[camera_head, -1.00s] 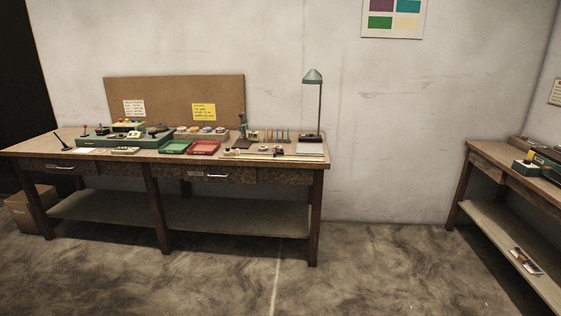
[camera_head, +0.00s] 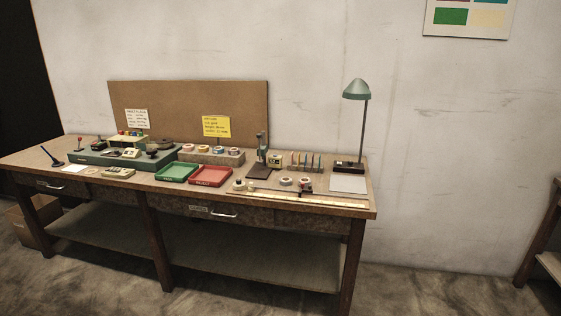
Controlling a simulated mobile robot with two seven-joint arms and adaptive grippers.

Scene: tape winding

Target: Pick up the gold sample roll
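Several small tape rolls sit in a row on a grey block (camera_head: 228,159) on the workbench. A few more small rolls lie nearer the front right, among them a pale roll (camera_head: 285,181) and a whitish roll (camera_head: 239,185). Thin upright discs or rolls (camera_head: 305,161) stand in a rack in front of the lamp. They are too small to tell which one is the gold sample roll. Neither of my grippers is in view.
The wooden workbench (camera_head: 335,204) stands against the wall. On it are a green machine (camera_head: 110,157), a green tray (camera_head: 177,173), a red tray (camera_head: 210,177), a small press (camera_head: 262,157) and a green lamp (camera_head: 357,90). Another table (camera_head: 540,230) is at the right edge. Floor between them is clear.

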